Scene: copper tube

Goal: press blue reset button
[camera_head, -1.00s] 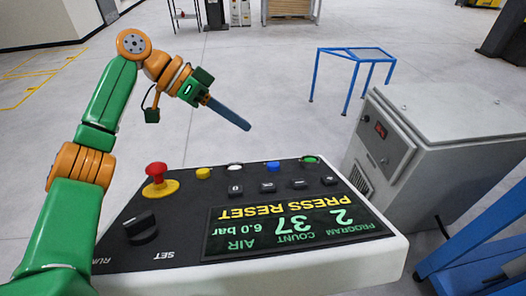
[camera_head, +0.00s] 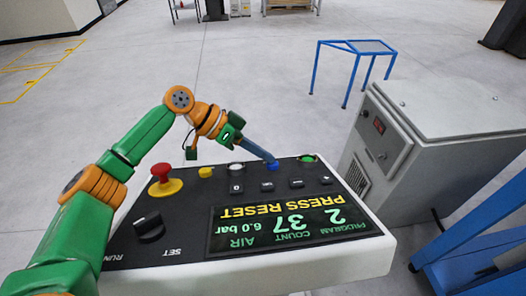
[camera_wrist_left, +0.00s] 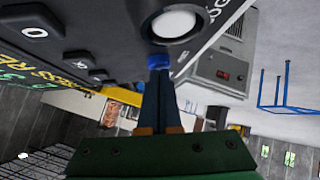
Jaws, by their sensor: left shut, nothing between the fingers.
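The blue reset button (camera_head: 271,167) sits in the button row along the far edge of the black control panel (camera_head: 190,225). My left gripper (camera_head: 268,158) is shut and empty, its long dark fingers slanting down to the button. In the left wrist view the closed fingertips (camera_wrist_left: 159,72) meet the blue button (camera_wrist_left: 157,61) and partly hide it. I cannot tell whether the button is pressed in. The panel's screen (camera_head: 280,225) reads PRESS RESET. My right gripper is not in view.
A red mushroom button (camera_head: 160,170), a yellow button (camera_head: 206,172) and a white button (camera_head: 236,167) lie left of the blue one; a green button (camera_head: 307,158) lies right. A black selector knob (camera_head: 148,224) is nearer. A grey cabinet (camera_head: 430,125) stands right of the panel.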

